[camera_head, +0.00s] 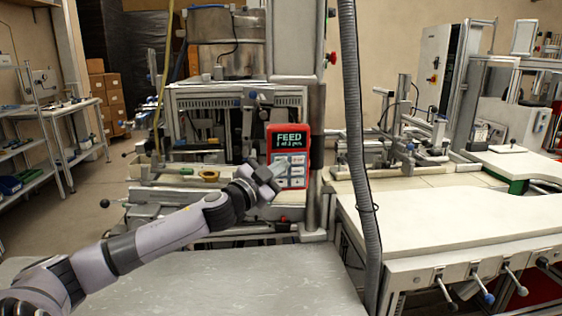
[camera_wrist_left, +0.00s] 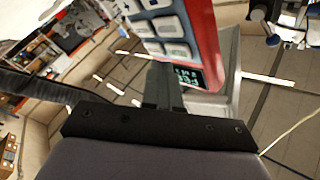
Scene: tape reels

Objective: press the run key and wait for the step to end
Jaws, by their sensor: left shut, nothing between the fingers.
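The red control panel (camera_head: 288,148) stands upright on the machine in the head view. Its dark screen (camera_head: 290,140) reads "FEED", with a smaller line below that seems to read "1 of 2 pcs". Pale keys (camera_head: 297,170) sit under the screen; I cannot read which one is the run key. My left gripper (camera_head: 276,168) is shut and empty, with its tips in front of the left keys, hiding some of them.
A grey ribbed hose (camera_head: 356,140) hangs to the right of the panel. A white worktop (camera_head: 450,222) with levers on its front lies at right. A bare grey metal surface (camera_head: 210,282) is in front. Shelves (camera_head: 30,150) stand at far left.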

